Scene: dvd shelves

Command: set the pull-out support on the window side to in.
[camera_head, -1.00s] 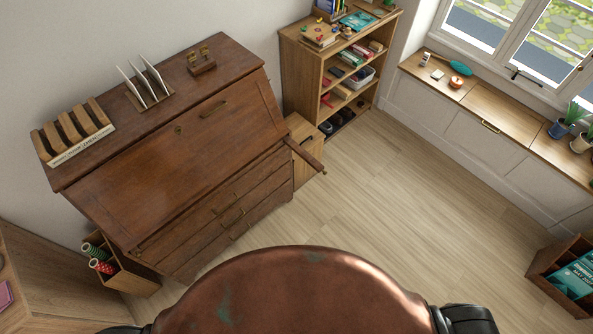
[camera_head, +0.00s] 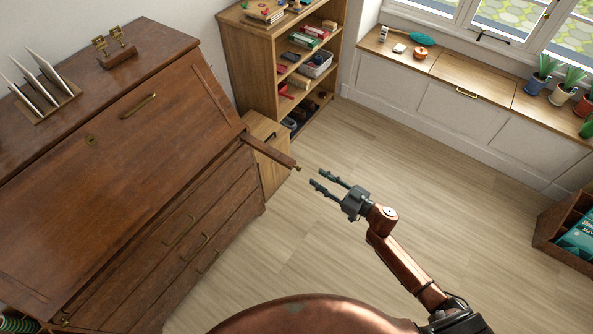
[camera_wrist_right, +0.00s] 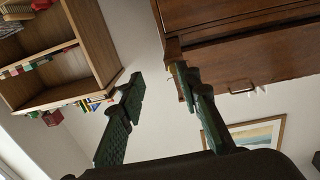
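The wooden writing desk (camera_head: 110,130) stands at the left with its slanted front closed. Its pull-out support on the window side (camera_head: 268,149) sticks well out from the desk's right end, a dark bar with a small brass knob (camera_head: 298,168) on its tip. My right gripper (camera_head: 317,178) is open and empty just beyond the knob, fingers pointing toward it and apart from it. In the right wrist view the bar's end (camera_wrist_right: 173,50) shows just past one fingertip of the open gripper (camera_wrist_right: 160,78). My left gripper is not in view.
A bookcase (camera_head: 232,60) and a low wooden cabinet (camera_head: 268,178) stand behind the support. A window bench (camera_head: 480,85) with plants runs along the right wall. A wooden crate (camera_head: 560,222) sits at the right edge. The floor between is clear.

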